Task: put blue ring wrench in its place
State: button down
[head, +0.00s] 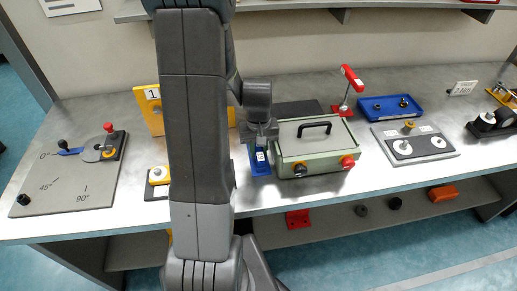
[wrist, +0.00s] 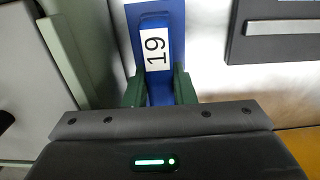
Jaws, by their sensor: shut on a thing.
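The blue ring wrench (wrist: 158,85) has a white label reading 19, and its handle lies between the two dark green fingers of my gripper (wrist: 159,90) in the wrist view. My gripper (head: 258,133) is shut on it. A wider blue plate (wrist: 133,35) shows right behind the handle; I cannot tell whether the two touch. In the head view the blue parts (head: 258,160) stand at the left side of the green box, below my gripper. The wrench's ring ends are not clearly seen.
The green box (head: 315,155) with a black handle stands close on the right. A red lever (head: 351,78), a blue tray (head: 391,107) and a grey plate with knobs (head: 414,144) lie further right. A dial board (head: 75,170) is at the left. My arm hides part of the table.

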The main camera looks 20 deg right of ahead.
jog(key=c, duration=1.1)
grip_release()
notch_tip(320, 180, up, 7)
jog(key=p, duration=0.5)
jog(key=shift+r, duration=0.1)
